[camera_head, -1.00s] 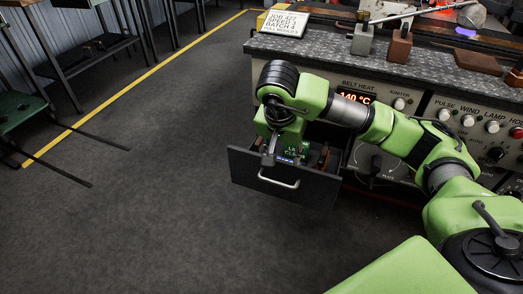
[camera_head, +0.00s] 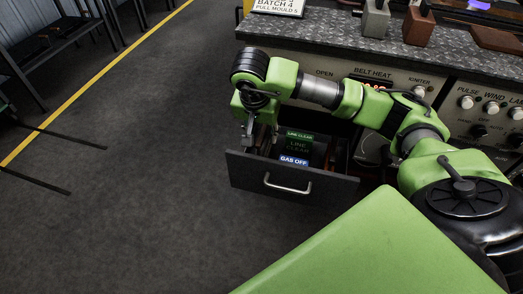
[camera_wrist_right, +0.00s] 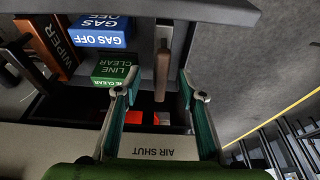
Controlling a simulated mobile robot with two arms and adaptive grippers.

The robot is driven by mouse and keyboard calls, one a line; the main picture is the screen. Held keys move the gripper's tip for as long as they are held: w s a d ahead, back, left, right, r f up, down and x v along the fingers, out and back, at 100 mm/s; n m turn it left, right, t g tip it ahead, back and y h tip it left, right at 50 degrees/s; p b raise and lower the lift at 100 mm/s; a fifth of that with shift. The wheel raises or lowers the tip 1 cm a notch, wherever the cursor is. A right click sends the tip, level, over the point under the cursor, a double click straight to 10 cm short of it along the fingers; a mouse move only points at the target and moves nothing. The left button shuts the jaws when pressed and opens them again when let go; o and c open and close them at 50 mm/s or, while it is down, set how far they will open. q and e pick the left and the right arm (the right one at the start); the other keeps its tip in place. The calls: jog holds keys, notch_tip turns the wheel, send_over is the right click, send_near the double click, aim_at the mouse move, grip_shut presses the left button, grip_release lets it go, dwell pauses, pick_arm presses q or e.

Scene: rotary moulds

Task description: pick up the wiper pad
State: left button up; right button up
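The wiper pad (camera_wrist_right: 50,45) is a brown-orange block marked "WIPER" at the upper left of the right wrist view, in the open drawer. I cannot clearly make it out in the head view. My right gripper (camera_head: 250,138) is over the drawer's left end in the head view. In the right wrist view the gripper (camera_wrist_right: 161,94) has its teal-padded fingers apart. A narrow brown and grey piece (camera_wrist_right: 162,72) shows between the fingertips; contact cannot be told. The wiper pad lies off to the side, apart from the fingers. My left gripper is not in view.
The open drawer (camera_head: 325,186) also holds a green "LINE CLEAR" block (camera_wrist_right: 115,70) and a blue "GAS OFF" block (camera_wrist_right: 101,31). A red piece (camera_wrist_right: 142,118) shows below them. The bench with its control panel (camera_head: 465,120) stands behind.

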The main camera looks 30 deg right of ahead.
aim_at(261, 136)
jog(key=x, duration=0.3)
jog(key=shift+w+f, duration=0.15)
jog(key=x, duration=0.2)
jog(key=b+x, duration=0.1)
jog(key=x, duration=0.2)
jog(key=shift+w+d+b, duration=0.2)
jog(key=shift+d+b, duration=0.05)
jog(key=shift+b, duration=0.05)
grip_shut()
